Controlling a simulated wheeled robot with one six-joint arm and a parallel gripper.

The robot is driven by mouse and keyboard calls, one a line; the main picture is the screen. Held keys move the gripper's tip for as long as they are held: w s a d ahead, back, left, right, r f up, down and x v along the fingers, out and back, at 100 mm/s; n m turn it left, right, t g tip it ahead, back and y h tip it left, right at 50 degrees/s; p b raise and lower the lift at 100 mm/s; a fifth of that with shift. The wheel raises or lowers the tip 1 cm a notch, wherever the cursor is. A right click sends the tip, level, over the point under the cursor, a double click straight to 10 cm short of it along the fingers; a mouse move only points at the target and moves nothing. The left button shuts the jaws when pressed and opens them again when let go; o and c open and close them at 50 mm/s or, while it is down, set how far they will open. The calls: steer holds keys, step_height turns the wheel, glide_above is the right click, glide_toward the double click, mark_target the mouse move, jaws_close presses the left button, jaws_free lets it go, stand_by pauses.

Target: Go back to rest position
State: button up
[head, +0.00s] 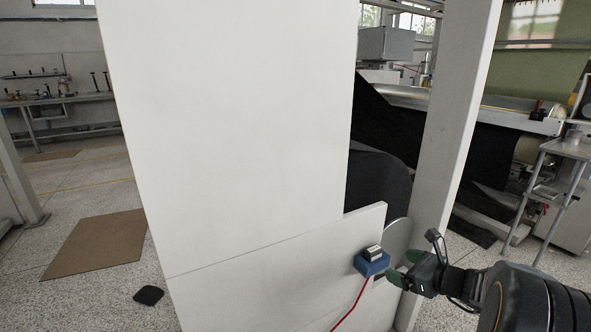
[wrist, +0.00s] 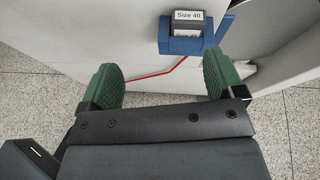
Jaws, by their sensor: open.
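My gripper (head: 396,270) is at the lower right of the head view, beside the white cabinet panel. Its two green fingers are spread apart with nothing between them; the gripper also shows in the wrist view (wrist: 164,82). A blue holder (head: 372,265) with dark cards in it is mounted on the white panel, just left of the fingertips. In the wrist view the holder (wrist: 188,44) lies ahead of the fingers, and its front card (wrist: 187,17) reads "Size 40". The fingers look apart from the holder.
A tall white panel (head: 235,110) fills the middle, with a white post (head: 455,130) to its right. A red cord (head: 352,305) hangs below the holder. Black fabric (head: 380,185) lies behind the panel. A metal stand (head: 560,185) is at right. Open floor shows at left around a brown mat (head: 98,244).

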steer(key=s+a+r+n+g+p, duration=0.4)
steer(key=a+r+n+p, duration=0.3)
steer(key=s+a+r+n+g+p, duration=0.3)
steer(key=s+a+r+n+p, duration=0.1)
steer(key=a+r+n+p, duration=0.25)
steer(key=s+a+r+n+h+p, duration=0.1)
steer(key=s+r+n+h+p, duration=0.2)
steer(key=r+n+p, duration=0.4)
steer(key=s+r+n+g+h+p, duration=0.1)
steer(key=s+r+n+h+p, duration=0.2)
steer(key=s+r+n+p, duration=0.2)
step_height(320, 180, up, 4)
steer(key=n+p, duration=0.3)
steer(key=shift+s+a+h, duration=0.3)
steer(key=shift+s+a, duration=0.05)
